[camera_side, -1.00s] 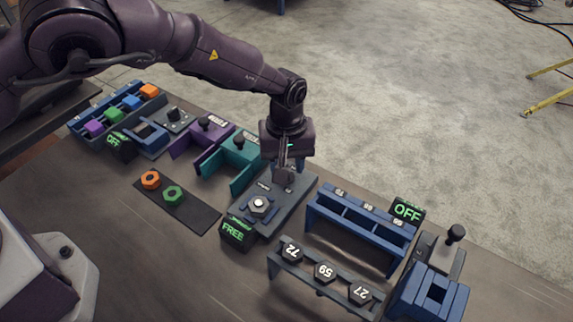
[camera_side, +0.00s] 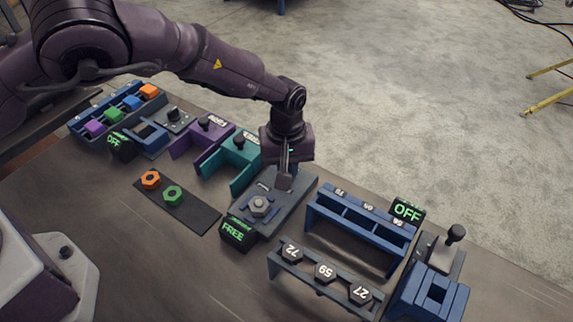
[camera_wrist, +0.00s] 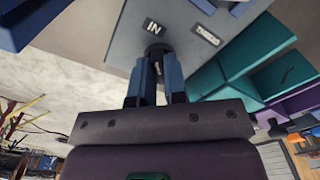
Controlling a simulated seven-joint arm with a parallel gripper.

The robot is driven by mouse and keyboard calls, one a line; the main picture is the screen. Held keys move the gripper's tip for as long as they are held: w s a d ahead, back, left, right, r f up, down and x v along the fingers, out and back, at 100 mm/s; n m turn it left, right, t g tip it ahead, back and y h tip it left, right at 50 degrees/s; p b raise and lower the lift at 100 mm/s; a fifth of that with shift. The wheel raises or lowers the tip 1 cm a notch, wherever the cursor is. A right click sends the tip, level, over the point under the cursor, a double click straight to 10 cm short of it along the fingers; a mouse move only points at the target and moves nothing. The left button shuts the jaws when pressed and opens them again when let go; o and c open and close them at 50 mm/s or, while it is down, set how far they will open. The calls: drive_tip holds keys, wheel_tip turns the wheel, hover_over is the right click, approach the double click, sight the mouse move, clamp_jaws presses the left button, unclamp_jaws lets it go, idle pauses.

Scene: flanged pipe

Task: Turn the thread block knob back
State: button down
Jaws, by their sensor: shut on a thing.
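The thread block (camera_side: 277,214) is a dark grey block in the middle of the bench, with a light grey hex nut (camera_side: 258,206) on its near part between blue pieces. A display (camera_side: 238,232) at its front reads "FREE" in green. My gripper (camera_side: 284,181) points down over the far part of the block. In the wrist view, my gripper (camera_wrist: 153,72) is shut on the dark round knob (camera_wrist: 157,48). The knob sits next to an "IN" label (camera_wrist: 153,27), with a second label (camera_wrist: 206,36) to the right. The fingers hide most of the knob.
A teal bracket (camera_side: 238,163) with a black knob stands close left of the block. A blue rack (camera_side: 360,226) stands close right, with a stand of numbered hex pieces (camera_side: 325,272) in front. A dark mat (camera_side: 195,212) with orange and green nuts lies left.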

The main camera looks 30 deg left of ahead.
drive_tip(key=n, duration=0.9)
drive_tip(key=shift+n, duration=0.3)
idle(0.4)
drive_tip(key=c, duration=1.2)
unclamp_jaws()
drive_tip(key=shift+o, duration=0.2)
wheel_tip(320, 180, up, 13)
